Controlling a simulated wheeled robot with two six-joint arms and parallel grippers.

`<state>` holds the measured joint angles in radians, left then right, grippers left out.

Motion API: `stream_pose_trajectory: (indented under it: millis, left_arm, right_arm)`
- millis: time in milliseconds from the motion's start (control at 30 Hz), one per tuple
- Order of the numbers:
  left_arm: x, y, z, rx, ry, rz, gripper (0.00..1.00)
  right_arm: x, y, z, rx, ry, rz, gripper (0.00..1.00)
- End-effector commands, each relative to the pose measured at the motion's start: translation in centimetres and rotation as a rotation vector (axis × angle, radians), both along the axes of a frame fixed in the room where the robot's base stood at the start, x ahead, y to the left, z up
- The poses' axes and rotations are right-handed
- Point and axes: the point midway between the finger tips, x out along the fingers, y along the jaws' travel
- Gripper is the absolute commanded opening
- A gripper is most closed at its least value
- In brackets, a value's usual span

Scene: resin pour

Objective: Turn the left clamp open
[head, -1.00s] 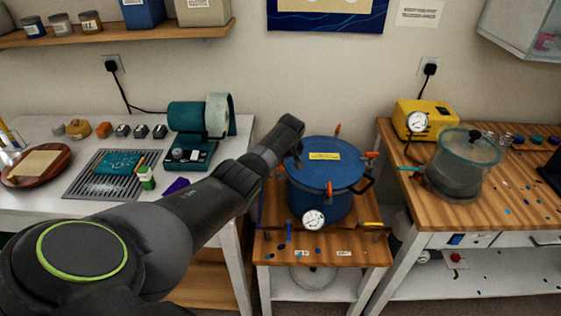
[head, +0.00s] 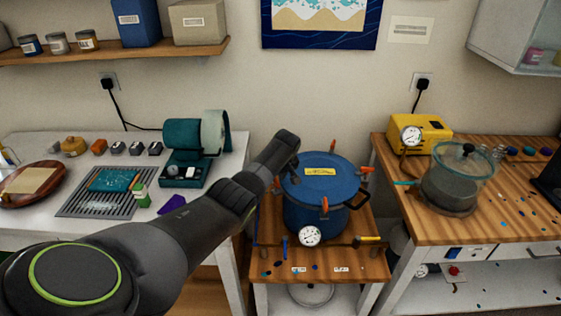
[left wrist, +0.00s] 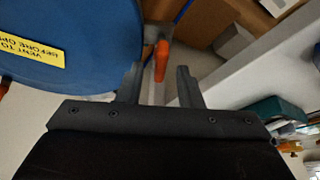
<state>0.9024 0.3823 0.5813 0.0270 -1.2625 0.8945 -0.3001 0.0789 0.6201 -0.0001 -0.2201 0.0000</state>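The blue pressure pot (head: 302,190) stands on a small wooden-topped table, its lid bearing a yellow label (head: 320,171). Orange clamp handles show at its back (head: 333,145), right (head: 367,169) and front (head: 324,206). The left clamp is hidden behind my left gripper (head: 291,163) in the head view. In the left wrist view its orange handle (left wrist: 161,60) stands between the two spread fingers of my left gripper (left wrist: 159,72), with gaps on both sides. The blue lid (left wrist: 70,35) is left of the fingers there. My right gripper is not in view.
A pressure gauge (head: 310,236) is on the pot's front. A yellow-handled tool (head: 368,239) lies at the front right.

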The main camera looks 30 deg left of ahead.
Motion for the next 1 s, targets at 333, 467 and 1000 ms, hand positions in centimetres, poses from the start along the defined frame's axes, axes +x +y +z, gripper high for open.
stream_pose_trajectory:
  millis: [333,467,1000]
  left_arm:
    - [-0.8,-1.3,3.7,0.000,-0.005,-0.002,0.33]
    - [-1.2,-1.8,5.3,0.000,-0.005,-0.002,0.33]
    - [-3.2,-4.7,13.8,0.000,-0.006,-0.001,0.33]
  right_arm:
    - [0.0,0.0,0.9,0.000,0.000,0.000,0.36]
    - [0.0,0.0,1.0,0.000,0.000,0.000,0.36]
    - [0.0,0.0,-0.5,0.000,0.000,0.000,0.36]
